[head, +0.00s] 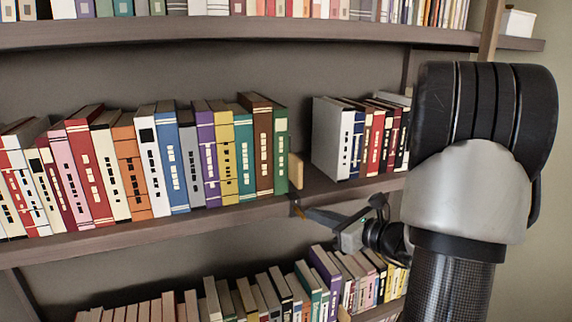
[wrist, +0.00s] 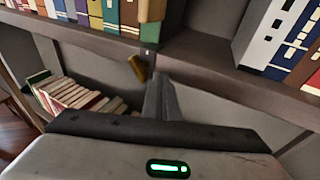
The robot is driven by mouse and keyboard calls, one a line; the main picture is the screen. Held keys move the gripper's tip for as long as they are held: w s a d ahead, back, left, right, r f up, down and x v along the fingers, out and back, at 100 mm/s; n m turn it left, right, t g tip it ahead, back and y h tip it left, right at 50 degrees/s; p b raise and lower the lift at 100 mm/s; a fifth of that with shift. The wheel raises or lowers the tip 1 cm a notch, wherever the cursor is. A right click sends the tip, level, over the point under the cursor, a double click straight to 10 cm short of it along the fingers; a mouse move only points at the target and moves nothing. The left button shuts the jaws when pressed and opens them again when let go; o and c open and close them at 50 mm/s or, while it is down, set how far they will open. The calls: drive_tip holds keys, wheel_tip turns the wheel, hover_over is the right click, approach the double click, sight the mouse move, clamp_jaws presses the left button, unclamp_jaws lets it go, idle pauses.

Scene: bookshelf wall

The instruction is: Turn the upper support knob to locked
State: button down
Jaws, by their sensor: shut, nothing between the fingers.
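A small brass-brown lever-like piece (wrist: 137,67), which looks like the upper support knob, hangs tilted just below the front edge of the middle shelf. A small dark plate (wrist: 148,58) sits on the edge beside it. In the head view the brown piece (head: 301,211) is tiny, close to my fingertips, under the wooden divider (head: 296,170). My gripper (head: 313,216) is shut and empty, its fingers pointing left at the shelf edge. In the wrist view the shut fingers (wrist: 158,82) are just right of the brown piece. I cannot tell whether they touch it.
The middle shelf (head: 130,236) holds a long row of books left of the divider and a shorter group (head: 332,140) to its right, with a bare gap between. A lower row of books (head: 270,295) stands beneath my gripper. Another shelf (head: 200,33) runs above.

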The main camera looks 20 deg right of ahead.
drive_tip(key=shift+a, duration=0.8)
drive_tip(key=shift+d, duration=0.1)
drive_tip(key=d, duration=0.4)
idle(0.6)
drive_tip(key=shift+s, duration=0.1)
